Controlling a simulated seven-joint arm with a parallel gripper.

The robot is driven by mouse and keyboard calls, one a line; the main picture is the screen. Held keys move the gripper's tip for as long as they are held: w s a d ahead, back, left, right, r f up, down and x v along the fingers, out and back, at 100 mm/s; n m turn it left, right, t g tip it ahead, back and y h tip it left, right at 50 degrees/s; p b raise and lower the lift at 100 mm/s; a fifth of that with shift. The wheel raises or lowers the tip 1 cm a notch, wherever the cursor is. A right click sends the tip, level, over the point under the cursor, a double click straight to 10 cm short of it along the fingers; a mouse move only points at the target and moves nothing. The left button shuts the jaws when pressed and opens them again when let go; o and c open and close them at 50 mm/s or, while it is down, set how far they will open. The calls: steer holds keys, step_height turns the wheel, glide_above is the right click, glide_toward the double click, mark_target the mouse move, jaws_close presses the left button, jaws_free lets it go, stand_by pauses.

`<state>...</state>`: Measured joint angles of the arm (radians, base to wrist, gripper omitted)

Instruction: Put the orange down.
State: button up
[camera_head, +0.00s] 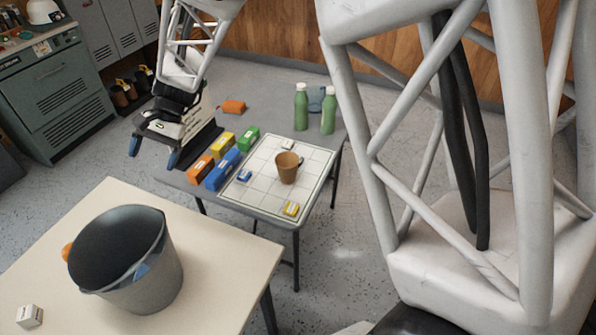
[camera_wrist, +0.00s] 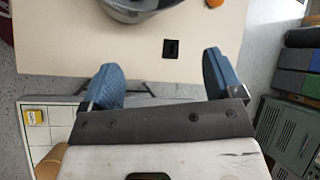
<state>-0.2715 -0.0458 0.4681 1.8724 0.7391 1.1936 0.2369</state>
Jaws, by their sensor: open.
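The orange (camera_head: 67,251) rests on the beige table (camera_head: 215,262), partly hidden behind the left side of the grey bucket (camera_head: 150,285). It also shows at the top edge of the wrist view (camera_wrist: 214,3), cut off by the frame. My gripper (camera_head: 153,153) is open and empty, above the left end of the grey table and well away from the orange. In the wrist view its two blue fingertips (camera_wrist: 163,78) are spread wide with nothing between them.
A white box (camera_head: 30,316) stands on the beige table. The grey table holds a gridded board (camera_head: 262,193) with a brown cup (camera_head: 287,167), several coloured boxes (camera_head: 222,169), an orange item (camera_head: 233,106) and green bottles (camera_head: 301,106). The beige table's right part is clear.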

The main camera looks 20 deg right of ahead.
steer(key=s+d+r+n+t+h, duration=0.1)
steer(key=s+d+r+t+h, duration=0.1)
steer(key=s+d+r, duration=0.35)
steer(key=s+d+r+n+t+h, duration=0.1)
steer(key=s+d+r, duration=0.2)
steer(key=s+d, duration=0.45)
steer(key=s+d+r+n+t+h, duration=0.1)
steer(key=s+d+t+h, duration=0.3)
steer(key=s+d, duration=1.1)
steer(key=shift+s+r+n, duration=0.3)
steer(key=shift+s+n, duration=0.1)
steer(key=shift+n, duration=0.1)
